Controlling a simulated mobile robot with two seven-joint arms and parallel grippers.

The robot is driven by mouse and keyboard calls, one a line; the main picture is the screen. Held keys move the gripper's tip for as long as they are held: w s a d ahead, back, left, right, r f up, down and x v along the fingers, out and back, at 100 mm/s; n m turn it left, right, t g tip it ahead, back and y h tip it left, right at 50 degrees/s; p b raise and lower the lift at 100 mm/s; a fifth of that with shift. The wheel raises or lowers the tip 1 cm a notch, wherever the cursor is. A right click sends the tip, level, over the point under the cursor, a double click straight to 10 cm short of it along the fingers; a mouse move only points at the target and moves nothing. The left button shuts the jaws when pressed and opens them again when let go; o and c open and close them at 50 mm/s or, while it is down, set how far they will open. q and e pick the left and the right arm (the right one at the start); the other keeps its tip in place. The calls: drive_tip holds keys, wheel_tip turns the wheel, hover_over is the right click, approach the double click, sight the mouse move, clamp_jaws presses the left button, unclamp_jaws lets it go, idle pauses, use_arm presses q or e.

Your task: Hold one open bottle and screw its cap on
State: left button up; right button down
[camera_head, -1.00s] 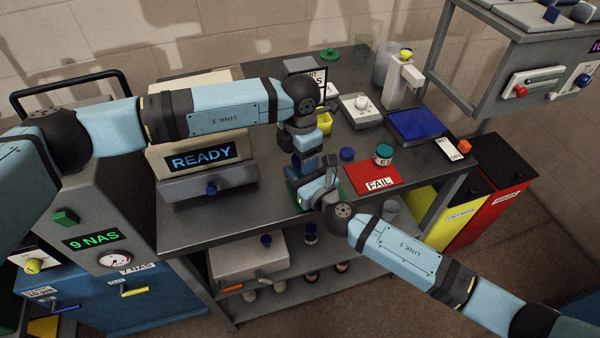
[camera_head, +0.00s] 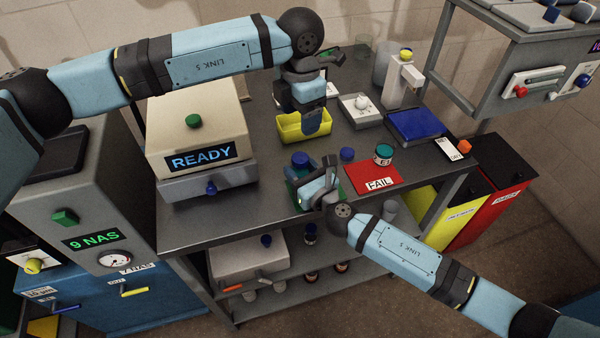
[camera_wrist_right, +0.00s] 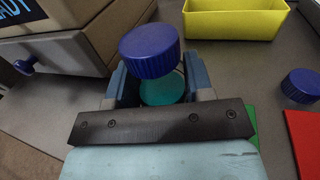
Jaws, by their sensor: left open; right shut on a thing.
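A bottle with teal contents (camera_wrist_right: 163,90) stands between the fingers of my right gripper (camera_wrist_right: 158,82), which is shut on it. A dark blue cap (camera_wrist_right: 150,50) sits on top of the bottle; it also shows in the head view (camera_head: 301,159). I cannot tell how tightly it is seated. My right gripper hides most of the bottle in the head view.
A loose blue cap (camera_head: 347,154) lies on the bench right of the bottle. The beige READY machine (camera_head: 185,140) stands left. A green mat (camera_wrist_right: 253,118) lies beneath the bottle.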

drive_tip(key=shift+c, duration=2.2)
unclamp_jaws()
drive_tip(key=b+v, duration=0.1)
drive_tip(key=v, duration=1.2)
drive_tip(key=shift+s+d, duration=0.2)
drive_tip(key=shift+s, duration=0.1)
